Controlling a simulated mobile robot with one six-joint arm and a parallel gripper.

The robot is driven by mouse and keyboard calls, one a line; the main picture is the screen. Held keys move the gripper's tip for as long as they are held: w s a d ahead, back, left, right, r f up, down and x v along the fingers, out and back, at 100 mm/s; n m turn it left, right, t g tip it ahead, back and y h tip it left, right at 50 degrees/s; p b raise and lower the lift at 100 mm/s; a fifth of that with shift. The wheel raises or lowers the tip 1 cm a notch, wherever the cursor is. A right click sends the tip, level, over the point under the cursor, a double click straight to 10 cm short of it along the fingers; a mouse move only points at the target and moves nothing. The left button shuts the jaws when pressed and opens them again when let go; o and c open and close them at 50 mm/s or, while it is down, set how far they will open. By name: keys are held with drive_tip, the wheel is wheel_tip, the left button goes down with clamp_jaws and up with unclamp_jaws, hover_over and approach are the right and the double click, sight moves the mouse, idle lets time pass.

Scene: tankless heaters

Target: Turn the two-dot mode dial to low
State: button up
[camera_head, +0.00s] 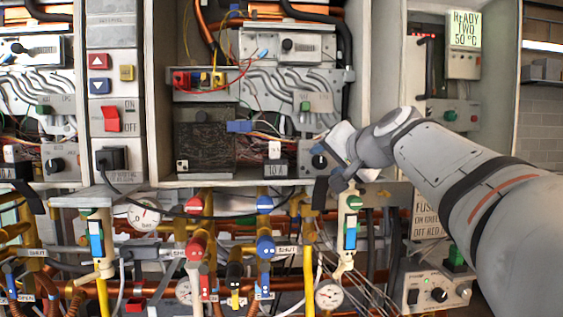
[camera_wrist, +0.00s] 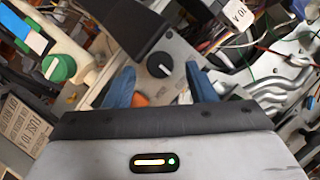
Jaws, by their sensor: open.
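A black dial (camera_head: 319,161) with a white pointer line sits on a grey plate at the lower right of the middle heater cabinet. In the wrist view the dial (camera_wrist: 159,65) lies between and a little beyond the two blue fingertips. No dots or low mark can be made out beside it. My gripper (camera_head: 336,160) is at the right side of this dial in the head view and partly covers its plate. In the wrist view my gripper (camera_wrist: 159,72) is open, with nothing held. Whether a finger touches the dial I cannot tell.
Another black dial (camera_head: 57,164) is on the left heater. A display (camera_head: 464,30) reads READY TWO 50 °C. A green-knobbed valve (camera_head: 353,203) hangs just below my gripper. Wires and a 10 A tag (camera_head: 276,171) are close on the left.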

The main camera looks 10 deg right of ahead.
drive_tip(key=shift+x, duration=0.85)
drive_tip(key=shift+s, duration=0.1)
drive_tip(key=shift+c, duration=0.5)
drive_tip(key=c, duration=0.9)
